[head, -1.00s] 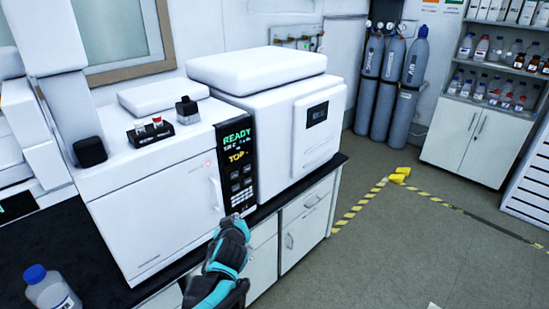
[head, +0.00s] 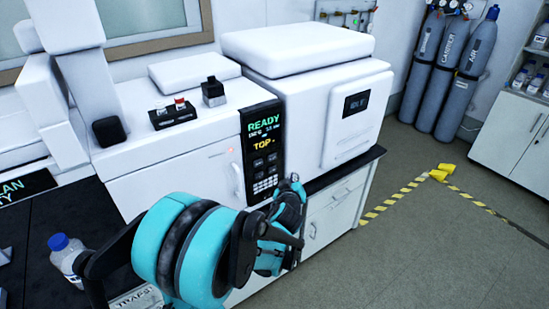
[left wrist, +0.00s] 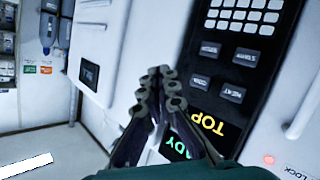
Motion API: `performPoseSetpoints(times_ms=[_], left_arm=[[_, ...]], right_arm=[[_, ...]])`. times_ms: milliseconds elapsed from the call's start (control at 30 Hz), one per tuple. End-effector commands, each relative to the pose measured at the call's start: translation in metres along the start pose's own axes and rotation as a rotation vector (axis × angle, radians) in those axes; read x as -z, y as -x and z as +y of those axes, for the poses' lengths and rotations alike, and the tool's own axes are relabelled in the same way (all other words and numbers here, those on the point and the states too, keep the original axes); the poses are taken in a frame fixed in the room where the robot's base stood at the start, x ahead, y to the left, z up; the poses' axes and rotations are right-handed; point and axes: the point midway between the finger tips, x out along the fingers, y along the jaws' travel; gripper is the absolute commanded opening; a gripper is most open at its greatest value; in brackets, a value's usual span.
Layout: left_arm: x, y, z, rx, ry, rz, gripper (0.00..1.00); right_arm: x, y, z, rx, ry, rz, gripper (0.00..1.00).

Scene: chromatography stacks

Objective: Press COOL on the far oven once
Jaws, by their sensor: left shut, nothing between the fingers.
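A white oven (head: 172,185) stands on the bench with a black control panel (head: 263,150) at its right front edge. The panel reads READY and TOP and has small buttons and a keypad. In the left wrist view the panel (left wrist: 187,105) shows turned over, with a button that seems to read COOL (left wrist: 199,82) beside the HEAT button (left wrist: 232,92). My left gripper (head: 294,183) is in front of the panel's lower right side. In the left wrist view its shut, empty fingertips (left wrist: 160,76) appear left of the COOL button; contact cannot be told. My right gripper is not in view.
A white unit (head: 310,105) with a small dark display adjoins the panel on the right. A blue-capped bottle (head: 66,258) stands on the dark bench at left. Gas cylinders (head: 440,75) stand at the back right. The floor at right is open, with striped tape.

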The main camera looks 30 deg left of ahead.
Motion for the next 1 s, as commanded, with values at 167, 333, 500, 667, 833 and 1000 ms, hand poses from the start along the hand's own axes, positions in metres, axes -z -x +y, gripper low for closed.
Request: performPoseSetpoints(times_ms=[167, 333, 500, 667, 833, 1000], left_arm=[[0.007, -0.010, -0.007, 0.003, 0.002, 0.000, 0.00], [0.020, -0.026, -0.020, 0.003, 0.003, 0.001, 0.00], [0.032, -0.043, -0.032, 0.003, 0.002, 0.001, 0.00], [0.039, -0.054, -0.040, 0.001, 0.001, 0.000, 0.00], [0.044, -0.060, -0.044, 0.001, 0.001, 0.001, 0.00], [0.045, -0.061, -0.044, 0.000, -0.001, 0.000, 0.00]], right_arm=[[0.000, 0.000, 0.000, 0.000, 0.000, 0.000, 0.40], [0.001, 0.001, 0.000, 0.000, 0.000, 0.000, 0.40], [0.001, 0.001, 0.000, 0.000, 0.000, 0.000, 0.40], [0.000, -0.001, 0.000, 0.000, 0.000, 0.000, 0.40], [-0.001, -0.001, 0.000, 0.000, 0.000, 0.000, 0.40], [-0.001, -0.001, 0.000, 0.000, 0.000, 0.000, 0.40]])
